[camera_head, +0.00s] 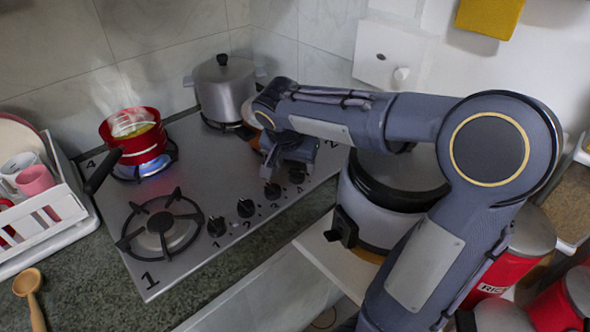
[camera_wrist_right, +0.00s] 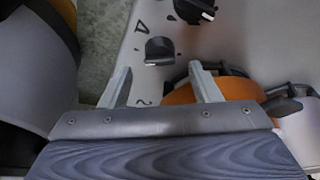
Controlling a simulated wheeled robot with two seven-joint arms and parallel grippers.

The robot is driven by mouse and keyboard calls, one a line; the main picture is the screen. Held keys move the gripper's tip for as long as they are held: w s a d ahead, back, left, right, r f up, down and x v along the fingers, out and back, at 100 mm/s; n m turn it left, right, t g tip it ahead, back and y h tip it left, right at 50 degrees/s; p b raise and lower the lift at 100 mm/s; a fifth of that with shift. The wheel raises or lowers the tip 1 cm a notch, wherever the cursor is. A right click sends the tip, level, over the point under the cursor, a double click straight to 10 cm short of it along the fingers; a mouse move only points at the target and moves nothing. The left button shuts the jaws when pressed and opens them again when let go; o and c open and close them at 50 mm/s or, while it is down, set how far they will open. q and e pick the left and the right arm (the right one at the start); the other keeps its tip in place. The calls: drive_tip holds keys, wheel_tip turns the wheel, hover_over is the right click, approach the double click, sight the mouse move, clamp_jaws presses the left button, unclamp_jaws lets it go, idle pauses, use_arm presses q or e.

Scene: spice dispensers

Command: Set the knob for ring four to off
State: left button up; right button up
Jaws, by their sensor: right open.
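The knob for ring four (camera_head: 296,175) is the black knob at the far right end of the row on the steel hob (camera_head: 150,270). In the right wrist view this knob (camera_wrist_right: 160,52) stands just beyond my fingertips, with a printed 4 near it. My right gripper (camera_head: 283,168) is over that end of the row; its two fingers (camera_wrist_right: 160,78) are apart with nothing between them. Ring four, at the back left, has a blue flame (camera_head: 152,167) under a red pot (camera_head: 133,135). My left gripper is out of view.
Other knobs (camera_head: 245,207) run along the front of the hob; one (camera_wrist_right: 195,10) is close to knob four. A steel pot (camera_head: 224,90) stands at the back. An orange object (camera_wrist_right: 188,95) lies beside my right finger. A large cooker (camera_head: 375,215) stands right of the hob.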

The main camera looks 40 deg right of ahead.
sight(297, 171)
drive_tip(key=shift+x, duration=1.95)
drive_tip(key=c, duration=1)
